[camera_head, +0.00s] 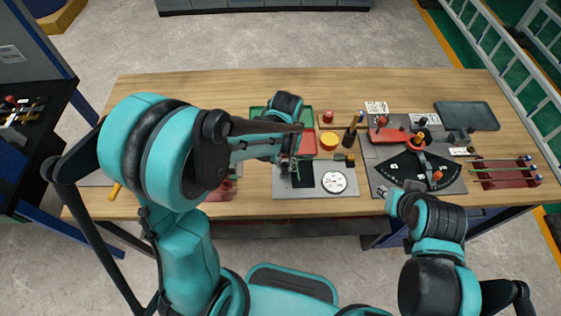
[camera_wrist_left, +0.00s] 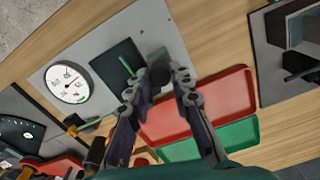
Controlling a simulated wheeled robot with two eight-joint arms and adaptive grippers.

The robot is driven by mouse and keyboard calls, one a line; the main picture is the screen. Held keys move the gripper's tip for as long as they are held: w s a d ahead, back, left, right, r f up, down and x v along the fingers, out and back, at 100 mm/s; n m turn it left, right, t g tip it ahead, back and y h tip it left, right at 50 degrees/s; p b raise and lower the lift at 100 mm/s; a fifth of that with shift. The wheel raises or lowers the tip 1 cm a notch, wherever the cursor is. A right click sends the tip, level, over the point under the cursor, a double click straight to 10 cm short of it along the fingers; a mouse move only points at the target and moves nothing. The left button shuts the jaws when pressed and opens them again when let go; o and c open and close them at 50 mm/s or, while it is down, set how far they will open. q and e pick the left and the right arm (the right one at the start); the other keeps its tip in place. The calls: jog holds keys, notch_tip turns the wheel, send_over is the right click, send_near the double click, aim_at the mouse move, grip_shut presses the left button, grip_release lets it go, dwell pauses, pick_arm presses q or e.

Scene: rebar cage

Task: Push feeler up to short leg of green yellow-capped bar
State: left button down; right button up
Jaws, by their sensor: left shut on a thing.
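My left gripper (camera_head: 289,166) is over the grey gauge plate (camera_head: 349,192), shut on a dark round knob (camera_wrist_left: 159,76), apparently the feeler's. Its fingers (camera_wrist_left: 158,87) stand on either side of the knob. The green bar (camera_head: 327,157) with its yellow cap (camera_head: 350,157) lies along the plate's far edge, partly behind my gripper; it also shows in the left wrist view (camera_wrist_left: 91,123). A thin green line (camera_wrist_left: 127,66), apparently its short leg, crosses the black square (camera_wrist_left: 112,60) beside the knob. Whether knob and leg touch is unclear. My right gripper (camera_head: 388,194) is near the fan-shaped scale, its fingers unclear.
A white dial (camera_head: 333,182) sits on the gauge plate. A red tray (camera_head: 308,144) and green tray (camera_head: 257,112) lie behind my left gripper. A fan-scale plate (camera_head: 456,187), a red rack (camera_head: 507,181) and a dark tray (camera_head: 467,115) are at right.

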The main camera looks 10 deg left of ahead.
aim_at(284, 164)
pick_arm(q)
jog(key=c, duration=1.3)
grip_release()
jog(key=shift+a, duration=0.15)
jog(key=shift+c, duration=0.2)
notch_tip(284, 164, up, 12)
jog(key=s+a+f+t+b, duration=0.3)
jog(key=s+a+t, duration=0.3)
jog(key=s, duration=0.4)
jog(key=shift+s+a+t+b, duration=0.2)
jog(key=shift+a+t+b, duration=0.15)
jog(key=shift+t+b, duration=0.4)
